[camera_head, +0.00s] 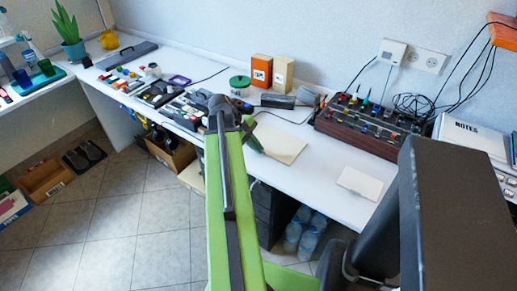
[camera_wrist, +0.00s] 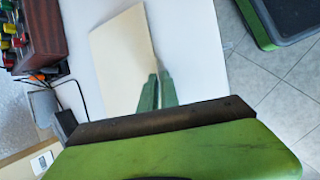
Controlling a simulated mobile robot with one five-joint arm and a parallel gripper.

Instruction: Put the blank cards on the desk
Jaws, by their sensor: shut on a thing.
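The blank cards (camera_head: 283,146) show as a flat cream sheet or thin stack over the white desk (camera_head: 325,160) in the head view. In the wrist view the cards (camera_wrist: 120,58) reach from the fingertips toward the top of the picture. My gripper (camera_wrist: 157,90) is shut on their near edge. In the head view my gripper (camera_head: 253,138) is at their left end, partly hidden by my green arm. I cannot tell if the cards touch the desk. A separate white rectangle (camera_head: 360,184) lies flat on the desk further right.
A mixer with wooden sides (camera_head: 365,128) stands behind the cards, with cables beside it. An orange box (camera_head: 262,70) and a cream box (camera_head: 283,73) stand at the back. Small items crowd the desk's left part. Bare desk lies between the cards and the white rectangle.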

